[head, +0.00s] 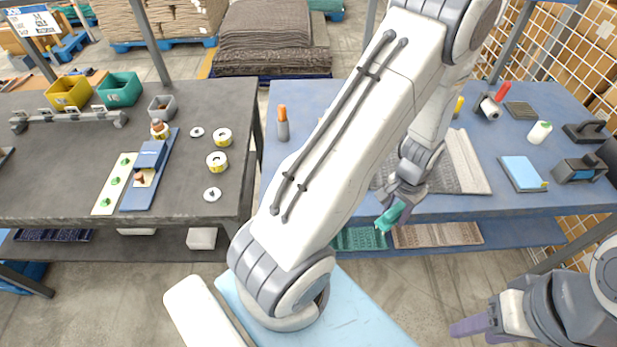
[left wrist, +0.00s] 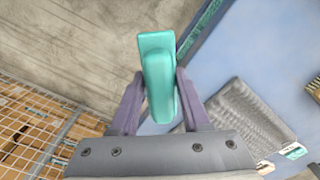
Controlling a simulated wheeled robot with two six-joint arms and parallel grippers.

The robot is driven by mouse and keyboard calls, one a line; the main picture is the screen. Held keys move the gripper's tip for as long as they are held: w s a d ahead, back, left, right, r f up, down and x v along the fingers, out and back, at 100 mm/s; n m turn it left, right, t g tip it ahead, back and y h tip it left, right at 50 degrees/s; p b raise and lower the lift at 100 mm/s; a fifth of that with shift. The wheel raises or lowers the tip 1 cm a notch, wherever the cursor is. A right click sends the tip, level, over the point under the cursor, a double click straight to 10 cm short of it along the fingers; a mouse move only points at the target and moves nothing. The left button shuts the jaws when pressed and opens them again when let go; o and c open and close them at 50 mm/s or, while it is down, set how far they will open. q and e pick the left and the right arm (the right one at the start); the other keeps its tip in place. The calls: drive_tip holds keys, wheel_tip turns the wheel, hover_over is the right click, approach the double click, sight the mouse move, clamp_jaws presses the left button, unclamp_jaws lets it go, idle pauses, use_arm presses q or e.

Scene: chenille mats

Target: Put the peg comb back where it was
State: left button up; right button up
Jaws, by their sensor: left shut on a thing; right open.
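A teal piece, which looks like the peg comb (head: 386,218), is held in my left gripper (head: 398,209) at the front edge of the blue table. In the left wrist view the teal piece (left wrist: 158,75) stands between the two purple fingers, and its far end sticks out past them. Its teeth are hard to make out there. My right gripper (head: 470,328) is open and empty at the lower right, in front of the table and away from it.
Grey mats (head: 462,165) lie on the blue table (head: 440,214) behind my left gripper. A light blue pad (head: 522,172) and an orange-topped marker (head: 283,128) are also on it. Folded mats (head: 437,235) lie on the shelf below. My left arm hides the table's middle.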

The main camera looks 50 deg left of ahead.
use_arm(q)
drive_tip(key=w+a+r+m, duration=0.7)
drive_tip(key=w+a, duration=0.1)
drive_tip(key=a, duration=0.4)
drive_tip(key=s+a+f+p, duration=0.1)
drive_tip(key=s+a+f, duration=0.1)
drive_tip(key=a, duration=0.1)
drive_tip(key=s+a+f+p, duration=0.2)
drive_tip(key=s, duration=0.1)
drive_tip(key=s+a+f+p, duration=0.1)
drive_tip(key=s+a+f, duration=0.1)
drive_tip(key=a, duration=0.1)
drive_tip(key=shift+s+a+f, duration=0.15)
drive_tip(key=shift+a+f, duration=0.2)
drive_tip(key=shift+f, duration=0.05)
wheel_tip(320, 180, down, 4)
drive_tip(key=shift+r+p, duration=0.15)
drive_tip(key=shift+p, duration=0.8)
drive_tip(key=shift+f, duration=0.2)
use_arm(e)
drive_tip(key=r, duration=0.6)
drive_tip(key=shift+a, duration=0.3)
drive_tip(key=shift+f, duration=0.1)
